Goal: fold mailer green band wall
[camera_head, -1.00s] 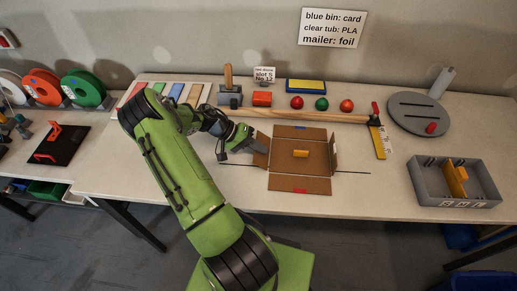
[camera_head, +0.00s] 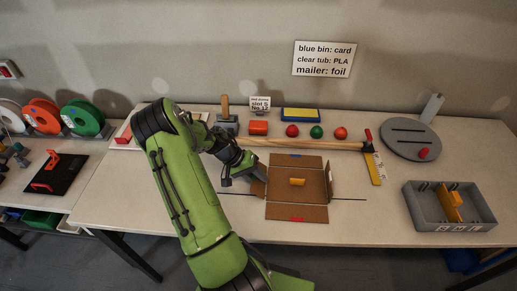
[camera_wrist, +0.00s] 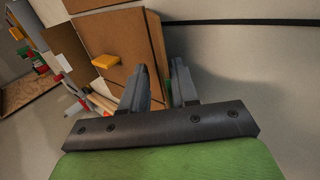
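The mailer (camera_head: 285,211) lies unfolded on the table as brown cardboard with a central panel and flaps. A blue mark shows on its far flap and a red mark on its near flap. A yellow-orange block (camera_head: 297,182) rests on the central panel and also shows in the wrist view (camera_wrist: 106,61). My gripper (camera_head: 234,178) is at the mailer's left side. In the wrist view my gripper (camera_wrist: 163,78) has its fingers apart, with cardboard beside the left finger and nothing visibly held.
A long wooden handle (camera_head: 310,144) lies behind the mailer, with a yellow ruler (camera_head: 375,167) at its right end. Red and green balls stand farther back. A grey divided tray (camera_head: 452,220) is at right, below a grey slotted disc (camera_head: 408,138). The table's front edge is close.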

